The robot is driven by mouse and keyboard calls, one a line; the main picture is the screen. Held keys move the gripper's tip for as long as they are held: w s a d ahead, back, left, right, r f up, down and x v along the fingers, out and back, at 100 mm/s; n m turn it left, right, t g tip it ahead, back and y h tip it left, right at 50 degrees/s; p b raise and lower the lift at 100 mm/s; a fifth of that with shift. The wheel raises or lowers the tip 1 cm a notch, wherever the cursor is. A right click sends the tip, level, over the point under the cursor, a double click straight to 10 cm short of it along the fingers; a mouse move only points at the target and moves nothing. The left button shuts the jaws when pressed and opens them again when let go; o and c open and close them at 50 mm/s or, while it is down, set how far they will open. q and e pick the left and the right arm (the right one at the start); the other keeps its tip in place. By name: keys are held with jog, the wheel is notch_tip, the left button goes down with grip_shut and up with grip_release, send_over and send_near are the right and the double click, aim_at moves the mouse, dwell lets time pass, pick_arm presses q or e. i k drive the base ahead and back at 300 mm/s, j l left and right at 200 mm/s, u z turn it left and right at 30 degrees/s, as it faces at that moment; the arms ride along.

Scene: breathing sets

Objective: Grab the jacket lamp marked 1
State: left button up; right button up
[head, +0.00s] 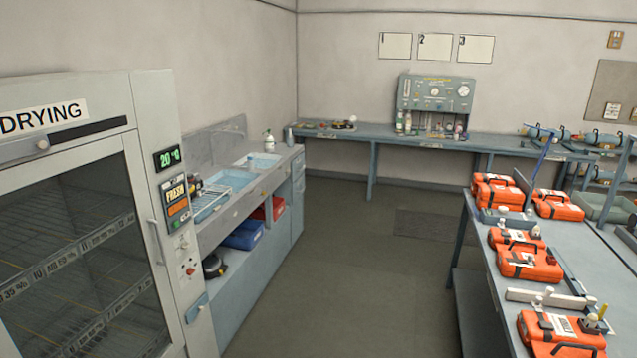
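I cannot make out a jacket lamp marked 1 in the head view. A wall sheet (395,46) with a "1" in its corner hangs on the back wall, left of sheets marked 2 (435,47) and 3 (476,49). Several orange cases (529,263) stand on the blue-grey table at the right, some with small white and yellow pieces on or beside them. These pieces are too small to name. Neither of my grippers shows in this view.
A drying cabinet (150,120) with a glass door fills the left. A sink counter (262,182) runs behind it. A back bench (385,133) carries a grey-green gauge panel (436,93). The right table (484,232) borders a clear floor (345,265) in the middle.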

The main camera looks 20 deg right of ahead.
aim_at(591, 321)
jog(key=i+l+z, duration=0.3)
jog(key=i+z, duration=0.2)
jog(key=i, duration=0.15)
jog(key=i+l+z, duration=0.1)
jog(key=i+z, duration=0.4)
jog(key=i, duration=0.15)
jog(key=i+j+z, duration=0.2)
jog(key=i+z, duration=0.25)
jog(key=i, duration=0.2)
